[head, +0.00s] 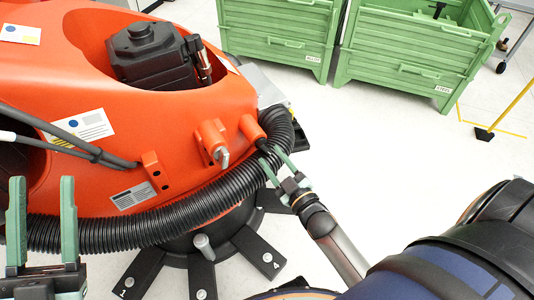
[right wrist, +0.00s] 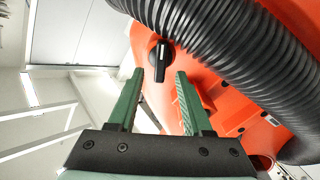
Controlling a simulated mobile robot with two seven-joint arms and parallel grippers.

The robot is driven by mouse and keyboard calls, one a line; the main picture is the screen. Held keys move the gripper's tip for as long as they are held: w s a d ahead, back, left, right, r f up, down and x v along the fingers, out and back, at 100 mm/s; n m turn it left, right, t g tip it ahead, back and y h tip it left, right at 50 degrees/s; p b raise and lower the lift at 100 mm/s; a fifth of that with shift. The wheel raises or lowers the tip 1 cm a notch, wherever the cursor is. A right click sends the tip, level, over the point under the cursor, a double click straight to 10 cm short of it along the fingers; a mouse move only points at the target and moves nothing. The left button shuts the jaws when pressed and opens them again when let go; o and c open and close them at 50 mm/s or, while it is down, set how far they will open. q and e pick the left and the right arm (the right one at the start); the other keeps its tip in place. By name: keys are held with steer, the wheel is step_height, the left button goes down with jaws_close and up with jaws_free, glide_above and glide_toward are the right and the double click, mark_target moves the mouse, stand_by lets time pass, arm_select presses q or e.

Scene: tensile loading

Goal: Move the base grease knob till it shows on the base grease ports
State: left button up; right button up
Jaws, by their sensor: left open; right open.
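A black knob (head: 264,145) with a pale pointer mark sits by the end of an orange stub, near my right gripper. In the right wrist view the knob (right wrist: 161,58) has a round base and a bar handle pointing down the picture. My right gripper (head: 269,156) is open, its two green fingertips on either side of the handle (right wrist: 160,75); I cannot tell whether they touch it. My left gripper (head: 40,182) is open and empty at the lower left. I cannot make out any lettering that marks the grease ports.
A large orange robot base (head: 85,95) fills the left. A black ribbed hose (head: 190,213) curves around it, and passes close to my right gripper in the wrist view (right wrist: 235,50). Green crates (head: 282,30) stand at the back.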

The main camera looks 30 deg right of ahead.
mark_target(265, 150)
arm_select(q)
steer(key=shift+s+d+r+m+h, duration=0.2)
steer(key=shift+s+r+m+h, duration=1.15)
steer(key=shift+r+h, duration=0.25)
arm_select(e)
steer(key=shift+w+a, duration=0.1)
steer(key=shift+w, duration=1.5)
steer(key=shift+c, duration=0.2)
jaws_close()
